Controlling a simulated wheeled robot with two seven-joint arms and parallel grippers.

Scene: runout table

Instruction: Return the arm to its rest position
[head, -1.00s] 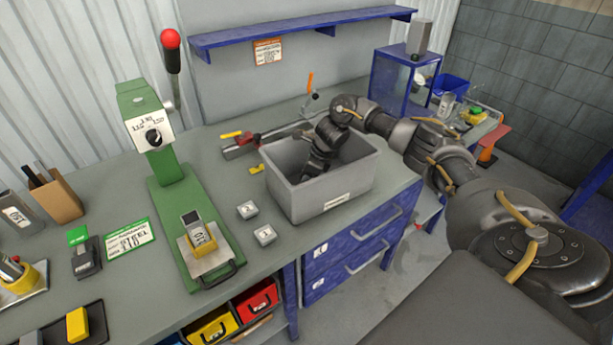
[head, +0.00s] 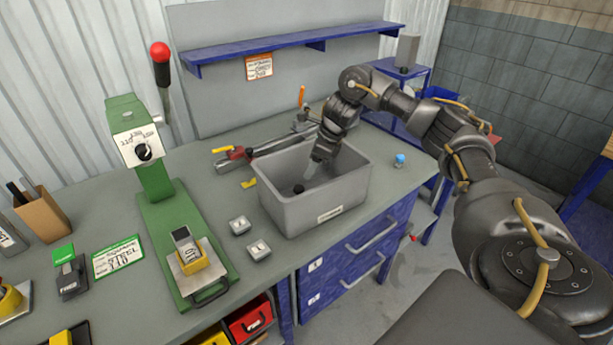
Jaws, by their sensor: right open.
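My right arm comes in from the right and reaches over the grey bin (head: 318,205) on the bench. My right gripper (head: 312,170) points down at the bin's opening, its fingers open and at about rim height. A small dark round thing (head: 299,189) lies inside the bin, below the gripper and apart from it. The rest of the bin's floor is partly hidden by the front wall. My left gripper is not in view.
A green press (head: 160,220) with a red-knobbed lever stands left of the bin, holding a yellow-based block (head: 190,257). A blue shelf (head: 290,47) hangs behind. A small blue item (head: 400,159) sits right of the bin.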

